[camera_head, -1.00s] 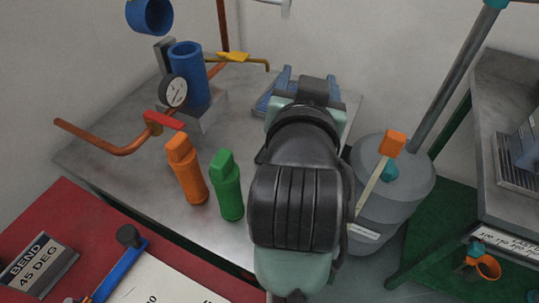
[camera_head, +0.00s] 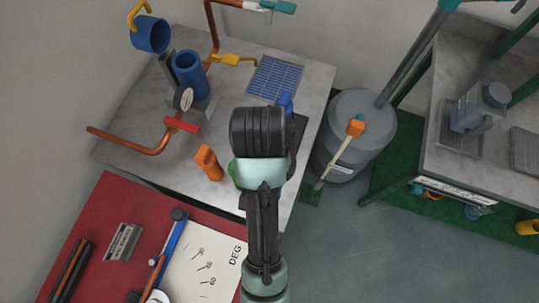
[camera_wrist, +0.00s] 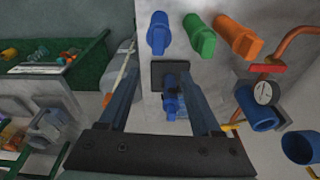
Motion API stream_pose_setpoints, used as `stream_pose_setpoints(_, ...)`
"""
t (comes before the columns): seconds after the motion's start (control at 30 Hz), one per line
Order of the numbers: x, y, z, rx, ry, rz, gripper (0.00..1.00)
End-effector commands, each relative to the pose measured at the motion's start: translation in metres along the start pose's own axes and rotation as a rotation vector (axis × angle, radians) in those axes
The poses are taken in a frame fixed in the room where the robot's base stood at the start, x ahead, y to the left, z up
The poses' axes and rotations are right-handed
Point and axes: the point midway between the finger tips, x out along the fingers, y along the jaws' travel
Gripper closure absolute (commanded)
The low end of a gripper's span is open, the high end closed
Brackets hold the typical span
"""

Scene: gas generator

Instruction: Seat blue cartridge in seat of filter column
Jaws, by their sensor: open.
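A blue cartridge (camera_wrist: 158,32) stands on the table at the top of the wrist view, beside green and orange ones; my arm hides it in the head view. The filter column (camera_head: 189,72) is an upright blue cylinder at the table's back left, and it also shows in the wrist view (camera_wrist: 262,108). Its top looks open. My gripper (camera_wrist: 158,72) is open and empty, its two blue fingers spread apart. Beyond and between them are a dark square plate (camera_wrist: 158,76) and a small blue part whose shape is unclear. The head view hides the fingertips.
An orange cartridge (camera_head: 208,162) stands left of my arm; the green one is mostly hidden. A gauge (camera_head: 183,98), a red-handled copper pipe (camera_head: 130,142) and a blue cup-shaped part (camera_head: 150,33) surround the column. A grey drum (camera_head: 365,115) stands right of the table.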

Motion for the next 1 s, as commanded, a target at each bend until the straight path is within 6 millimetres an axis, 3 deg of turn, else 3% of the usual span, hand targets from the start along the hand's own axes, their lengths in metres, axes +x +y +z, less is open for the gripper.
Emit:
stream_pose_setpoints(0.13, 0.002, 0.002, 0.007, 0.006, -0.033, 0.013, 0.35)
stream_pose_setpoints(0.5, 0.065, 0.004, 0.009, 0.006, -0.033, 0.013, 0.35)
stream_pose_setpoints(0.77, 0.082, 0.004, 0.012, 0.005, -0.032, 0.013, 0.35)
stream_pose_setpoints(1.0, 0.114, 0.005, 0.016, 0.005, -0.032, 0.013, 0.35)
